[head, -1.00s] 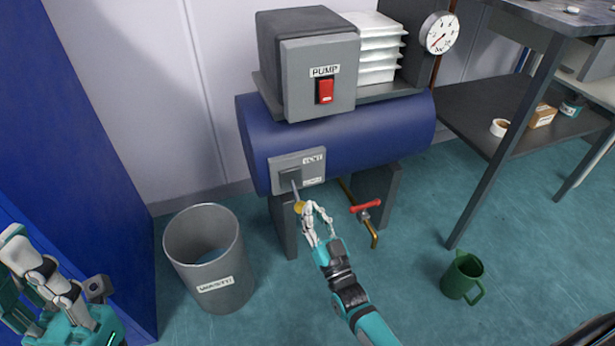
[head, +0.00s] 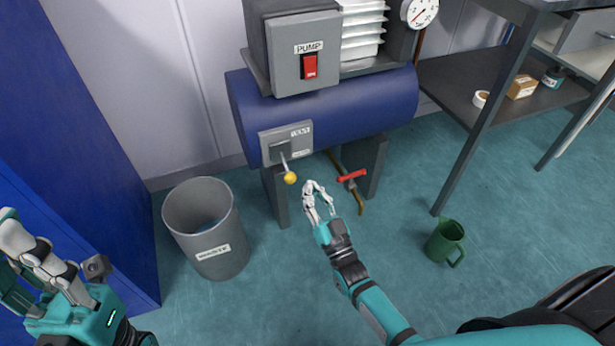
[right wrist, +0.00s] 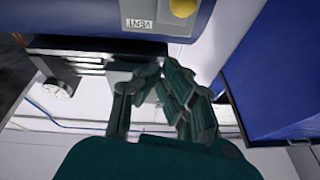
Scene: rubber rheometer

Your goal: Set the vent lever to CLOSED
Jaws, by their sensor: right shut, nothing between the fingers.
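The vent lever (head: 285,163) sticks out and down from a grey plate (head: 268,137) labelled VENT on the blue tank's left end. It ends in a yellow knob (head: 290,178); the small lower label is too small to read. My right gripper (head: 315,184) is shut and empty, just right of the knob and apart from it. In the right wrist view the right gripper's fingers (right wrist: 150,72) are close together, with the yellow knob (right wrist: 183,7) and the inverted VENT label (right wrist: 152,25) at the top. My left gripper (head: 45,260) is at the lower left, away from the lever; its opening is unclear.
A red-handled drain valve (head: 351,176) is close to the right of my right gripper. A grey waste bin (head: 208,240) stands left of the tank (head: 370,105). A green jug (head: 445,242) is on the floor at right. The PUMP box (head: 308,75) sits above the tank.

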